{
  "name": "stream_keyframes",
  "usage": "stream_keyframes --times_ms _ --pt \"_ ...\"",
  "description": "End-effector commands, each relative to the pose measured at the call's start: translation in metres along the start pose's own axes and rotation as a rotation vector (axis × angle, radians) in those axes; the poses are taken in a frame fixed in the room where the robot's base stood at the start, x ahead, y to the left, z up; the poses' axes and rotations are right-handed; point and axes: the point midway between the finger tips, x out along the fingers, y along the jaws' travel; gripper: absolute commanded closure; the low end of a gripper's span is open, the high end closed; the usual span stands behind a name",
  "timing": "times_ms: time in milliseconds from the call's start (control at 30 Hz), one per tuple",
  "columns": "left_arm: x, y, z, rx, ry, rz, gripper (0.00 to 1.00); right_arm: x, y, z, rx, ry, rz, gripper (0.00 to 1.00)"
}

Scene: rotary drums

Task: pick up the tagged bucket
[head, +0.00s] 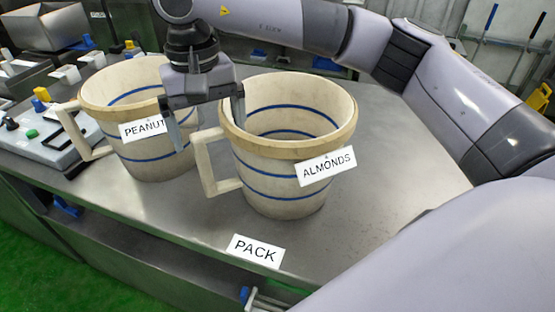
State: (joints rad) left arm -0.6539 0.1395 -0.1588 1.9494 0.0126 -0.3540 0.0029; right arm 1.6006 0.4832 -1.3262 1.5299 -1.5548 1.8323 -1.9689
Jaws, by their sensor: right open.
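Two cream buckets with blue bands and a tan rim stand upright on a grey metal table. The left one, the peanut bucket (152,166), has a tag reading "PEANUT", its end covered by my gripper. The right one, the almonds bucket (280,187), has a tag reading "ALMONDS" (326,166) at its front right and a squared handle (207,168) on its left. My right gripper (210,135) points down, open, at that handle's top. One finger is left of the handle, the other at the bucket's rim. Contact cannot be told. My left gripper is out of view.
A "PACK" sign (255,251) is at the table's (366,180) front edge. A grey panel with coloured knobs (42,150) lies left of the peanut bucket. My right arm spans the back and right. The table right of the almonds bucket is clear.

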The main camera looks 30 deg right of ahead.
Motion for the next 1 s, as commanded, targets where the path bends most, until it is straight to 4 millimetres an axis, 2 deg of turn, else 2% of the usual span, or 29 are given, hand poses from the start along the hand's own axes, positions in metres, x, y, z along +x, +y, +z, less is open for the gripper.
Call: stream_keyframes --times_ms 100,200,433,467,500,733,1000 --pt "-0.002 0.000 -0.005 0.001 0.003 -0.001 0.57 0.017 0.000 0.000 0.002 -0.003 0.001 0.03" --pt "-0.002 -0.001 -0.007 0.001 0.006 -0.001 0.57 0.025 0.000 0.000 0.002 -0.001 -0.001 0.03" --pt "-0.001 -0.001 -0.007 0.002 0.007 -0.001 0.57 0.028 0.000 -0.001 0.002 0.001 -0.002 0.03" --pt "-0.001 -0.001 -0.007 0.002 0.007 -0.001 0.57 0.028 0.000 -0.001 0.002 0.001 -0.002 0.06" --pt "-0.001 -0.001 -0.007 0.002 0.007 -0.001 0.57 0.028 0.000 -0.001 0.002 0.001 -0.002 0.19" --pt "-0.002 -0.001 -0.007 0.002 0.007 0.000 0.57 0.028 -0.001 -0.001 0.001 0.001 -0.004 0.94" --pt "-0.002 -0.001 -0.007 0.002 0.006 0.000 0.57 0.026 -0.001 -0.001 0.000 0.005 -0.006 1.00"
